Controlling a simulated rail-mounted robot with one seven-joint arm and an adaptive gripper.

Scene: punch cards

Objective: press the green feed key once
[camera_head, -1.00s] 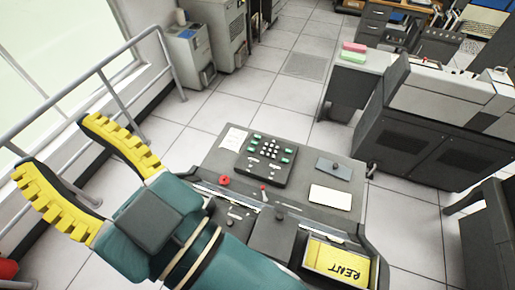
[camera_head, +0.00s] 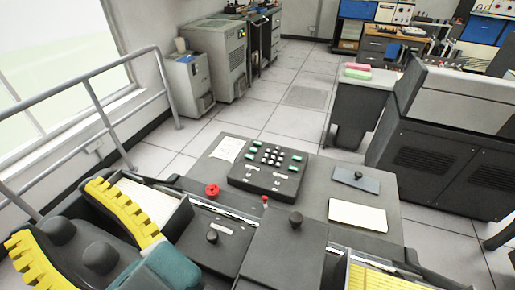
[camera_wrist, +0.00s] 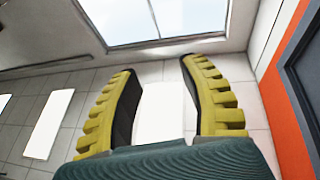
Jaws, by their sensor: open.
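The dark key panel (camera_head: 262,182) sits on the grey desk machine in the head view. It carries several green keys on its left and right sides and white round keys in its middle. One green key (camera_head: 294,157) is at its right edge; I cannot read which key is the feed key. My gripper (camera_head: 65,225), with yellow ribbed fingers, is open and empty at the lower left, apart from the panel.
A red knob (camera_head: 212,190) and a small red-topped lever (camera_head: 265,199) stand in front of the panel. A black knob (camera_head: 296,218), a white card (camera_head: 358,215) and a tray with yellow cards (camera_head: 385,278) are to the right. A metal railing (camera_head: 100,107) runs along the left.

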